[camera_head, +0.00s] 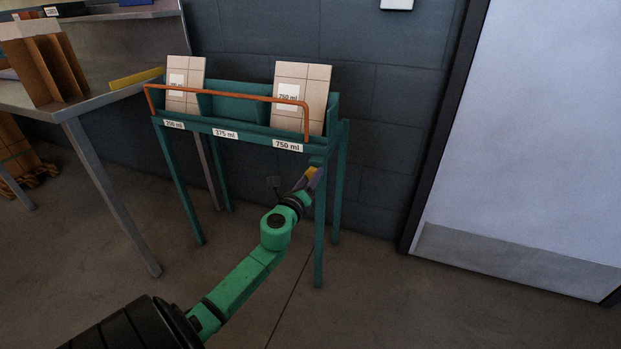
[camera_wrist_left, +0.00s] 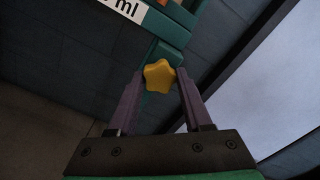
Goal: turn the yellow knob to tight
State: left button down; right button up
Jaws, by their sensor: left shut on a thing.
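The yellow knob (camera_wrist_left: 159,76) is star-shaped and sits on the teal stand's right front leg, just below the rack. In the left wrist view my left gripper (camera_wrist_left: 160,88) has one purple finger on each side of the knob and is shut on it. In the head view the left arm reaches up from the bottom, and the left gripper (camera_head: 313,175) is at the leg under the 750 ml label. Only a little yellow of the knob (camera_head: 311,171) shows there. Any tightness marking is not visible. My right gripper is not in view.
The teal rack (camera_head: 232,129) has an orange rail (camera_head: 230,94) and holds cartons in its left and right compartments; the middle one looks empty. A metal table (camera_head: 92,103) stands at the left. A pale door (camera_head: 530,140) is at the right. Floor in front is clear.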

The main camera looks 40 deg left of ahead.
pick_arm(q)
jog(key=m, duration=0.3)
jog(key=shift+f+m, duration=0.1)
jog(key=shift+m, duration=0.2)
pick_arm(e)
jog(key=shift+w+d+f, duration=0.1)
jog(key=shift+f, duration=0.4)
pick_arm(q)
jog(key=shift+c, duration=1.6)
grip_release()
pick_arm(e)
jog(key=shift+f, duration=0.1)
